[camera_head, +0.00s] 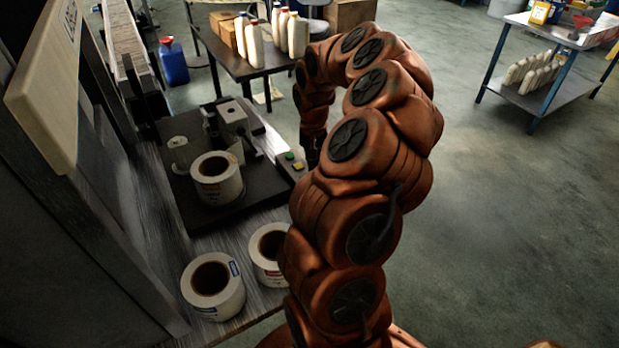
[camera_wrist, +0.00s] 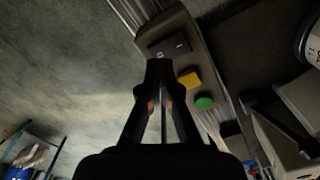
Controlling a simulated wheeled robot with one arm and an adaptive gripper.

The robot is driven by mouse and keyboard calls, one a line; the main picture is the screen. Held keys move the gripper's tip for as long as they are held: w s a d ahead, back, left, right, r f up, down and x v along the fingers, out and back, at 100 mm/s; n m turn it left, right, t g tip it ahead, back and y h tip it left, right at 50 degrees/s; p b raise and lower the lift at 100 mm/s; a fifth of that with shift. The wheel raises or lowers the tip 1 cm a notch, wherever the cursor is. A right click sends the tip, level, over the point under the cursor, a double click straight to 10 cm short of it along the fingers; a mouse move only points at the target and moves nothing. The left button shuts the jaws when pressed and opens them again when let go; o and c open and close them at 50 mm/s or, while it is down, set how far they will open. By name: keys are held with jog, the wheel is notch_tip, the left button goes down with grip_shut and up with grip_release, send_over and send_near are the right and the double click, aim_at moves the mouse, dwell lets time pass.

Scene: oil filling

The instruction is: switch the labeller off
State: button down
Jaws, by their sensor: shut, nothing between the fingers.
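The labeller (camera_head: 222,205) is a dark machine on the bench at left in the head view, with a label roll (camera_head: 217,178) on it. Its control box (camera_head: 297,166) is at its right edge; a green and a yellow button show there. In the wrist view the control box (camera_wrist: 183,22) has a black switch plate (camera_wrist: 170,47), a yellow button (camera_wrist: 190,80) and a green button (camera_wrist: 204,102). My gripper (camera_wrist: 160,68) is shut and empty, its fingertips appearing right beside the switch plate and yellow button. I cannot tell whether they touch. The switch's position is unclear.
Two spare label rolls (camera_head: 213,286) (camera_head: 268,254) stand on the bench near my arm. A table with white bottles (camera_head: 254,44) is behind the labeller. A blue-legged cart (camera_head: 548,98) stands at far right. The floor (camera_head: 500,220) right of my arm is clear.

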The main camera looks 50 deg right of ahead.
jog(key=shift+r, duration=2.2)
jog(key=shift+a, duration=0.1)
